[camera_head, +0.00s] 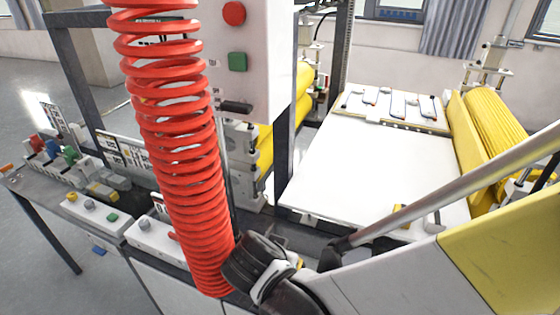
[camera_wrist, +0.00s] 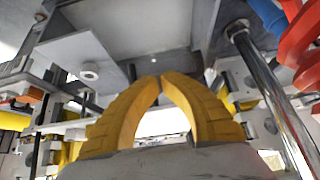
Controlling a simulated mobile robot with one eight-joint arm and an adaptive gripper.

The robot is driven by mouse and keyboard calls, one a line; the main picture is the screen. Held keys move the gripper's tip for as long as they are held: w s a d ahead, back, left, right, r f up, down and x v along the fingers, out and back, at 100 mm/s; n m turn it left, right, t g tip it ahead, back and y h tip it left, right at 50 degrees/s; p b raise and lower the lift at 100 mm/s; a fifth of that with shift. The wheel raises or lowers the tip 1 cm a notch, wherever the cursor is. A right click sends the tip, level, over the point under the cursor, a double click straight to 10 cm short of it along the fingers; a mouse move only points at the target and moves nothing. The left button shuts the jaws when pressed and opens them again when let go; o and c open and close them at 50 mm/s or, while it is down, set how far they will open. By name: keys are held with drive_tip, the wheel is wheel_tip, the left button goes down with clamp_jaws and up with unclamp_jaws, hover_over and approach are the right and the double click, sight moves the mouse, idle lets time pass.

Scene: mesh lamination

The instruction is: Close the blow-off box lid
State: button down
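In the wrist view, the two curved yellow fingers of my gripper (camera_wrist: 161,78) meet at their tips, with nothing visible held between them. A grey metal panel (camera_wrist: 130,28) is above and beyond the fingertips in that view. I cannot tell whether this panel is part of the blow-off box or its lid, nor whether the fingers touch it. No lid can be clearly identified in the head view. My gripper is not clearly visible there; the red coil and the machine post cover much of the middle.
A red coiled hose (camera_head: 170,130) hangs in front of a white control box (camera_head: 265,60). A broad white table (camera_head: 375,160) lies to the right, beside yellow rollers (camera_head: 497,115). A metal rod (camera_wrist: 275,95) stands right of my fingers. Grey floor (camera_head: 40,85) is open at left.

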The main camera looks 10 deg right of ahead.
drive_tip(key=shift+s+a+f+b, duration=0.2)
drive_tip(key=shift+f+b, duration=0.25)
drive_tip(key=shift+f, duration=0.15)
drive_tip(key=shift+s+a+f+b, duration=0.1)
drive_tip(key=shift+s+f+b, duration=0.25)
drive_tip(key=shift+f, duration=0.3)
drive_tip(key=shift+s+a+f+b, duration=0.1)
drive_tip(key=shift+f+b, duration=0.4)
drive_tip(key=shift+f, duration=0.1)
